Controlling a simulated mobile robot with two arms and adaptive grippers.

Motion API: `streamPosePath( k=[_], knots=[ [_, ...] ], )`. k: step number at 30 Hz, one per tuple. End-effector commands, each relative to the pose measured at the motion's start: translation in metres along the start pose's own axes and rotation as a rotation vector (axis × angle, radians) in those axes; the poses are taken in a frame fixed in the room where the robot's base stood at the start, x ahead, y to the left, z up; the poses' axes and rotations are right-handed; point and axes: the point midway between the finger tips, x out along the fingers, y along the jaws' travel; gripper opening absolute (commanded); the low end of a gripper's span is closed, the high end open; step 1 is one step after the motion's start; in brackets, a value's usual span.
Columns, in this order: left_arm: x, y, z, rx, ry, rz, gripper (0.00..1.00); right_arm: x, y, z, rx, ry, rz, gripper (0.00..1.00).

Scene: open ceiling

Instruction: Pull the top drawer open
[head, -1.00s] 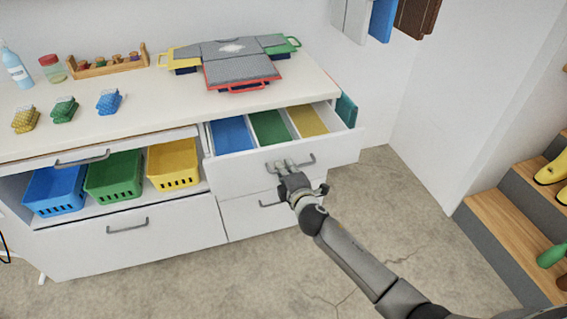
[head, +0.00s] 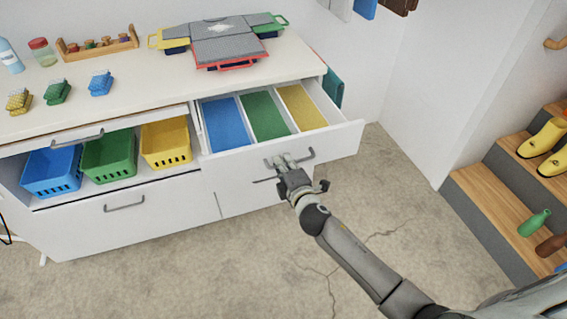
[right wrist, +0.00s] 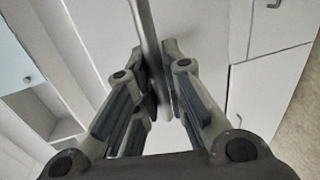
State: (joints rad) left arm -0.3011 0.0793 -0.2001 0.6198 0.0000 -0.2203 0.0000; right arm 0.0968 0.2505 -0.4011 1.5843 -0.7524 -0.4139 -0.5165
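The top drawer (head: 338,143) of the white cabinet is pulled out, and its blue, green and yellow floor sections show in the head view. Its grey bar handle (head: 304,156) is on the front face. My right gripper (head: 284,161) is at the left part of this handle. In the right wrist view the handle bar (right wrist: 148,28) runs between the two fingers of my right gripper (right wrist: 156,85), which are closed on it. My left gripper is not in view.
A lower drawer (head: 240,194) sits shut beneath. Blue, green and yellow baskets (head: 108,158) stand on the shelf to the left. Wooden steps (head: 490,200) stand at the right; the floor between is clear.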

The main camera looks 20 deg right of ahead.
Motion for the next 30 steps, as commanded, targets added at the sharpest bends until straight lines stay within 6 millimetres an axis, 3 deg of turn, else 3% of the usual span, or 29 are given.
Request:
streamPosePath(
  k=[4,17,30],
  knots=[
    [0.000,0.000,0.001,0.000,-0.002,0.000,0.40,0.000,0.000,0.000,0.000,0.000,0.000,0.32],
    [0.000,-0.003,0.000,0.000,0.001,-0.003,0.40,-0.008,-0.001,0.000,0.000,0.001,-0.001,0.32],
    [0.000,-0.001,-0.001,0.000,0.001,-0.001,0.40,-0.086,-0.001,0.000,0.001,0.001,-0.002,0.32]
  ],
)
